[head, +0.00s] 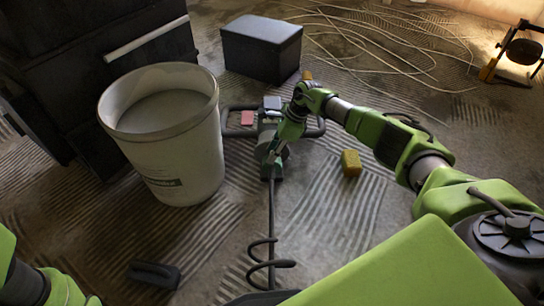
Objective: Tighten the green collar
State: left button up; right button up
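A paddle mixer lies on the floor in the middle, with a dark handle frame (229,124) at its far end. Its shaft (271,215) runs toward me and ends in a spiral paddle (268,262). My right gripper (274,162) points down at the place where the shaft meets the mixer's body. It covers that spot, so I cannot make out the green collar apart from my own green arm. Whether the fingers are closed on it is too small to tell. Only part of my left arm shows at the bottom left; its gripper is out of the picture.
A large white bucket (175,160) of grey plaster stands just left of the mixer. A dark box (262,50) is behind it, a yellow sponge (351,163) to the right, a black float (153,274) at front left. Cable loops (400,45) and a work lamp (522,52) lie farther back.

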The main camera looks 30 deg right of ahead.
aim_at(264, 160)
jog(key=shift+a+f, duration=0.1)
jog(key=shift+f, duration=0.05)
jog(key=c, duration=0.8)
jog(key=shift+o, duration=0.2)
jog(key=shift+w+a+p, duration=0.2)
jog(key=shift+a+p, duration=0.1)
jog(key=shift+a, duration=0.05)
jog(key=shift+w+a+g+h, duration=0.15)
jog(key=shift+a+g+h, duration=0.2)
jog(key=shift+h, duration=0.35)
jog(key=h+b, duration=0.1)
jog(key=b, duration=0.1)
jog(key=a+f+g+h+b, duration=0.1)
jog(key=h+b, duration=0.1)
jog(key=shift+w+a+f+g, duration=0.1)
jog(key=shift+w+g, duration=0.15)
jog(key=shift+w, duration=0.15)
jog(key=shift+b, duration=0.45)
jog(key=shift+r, duration=0.2)
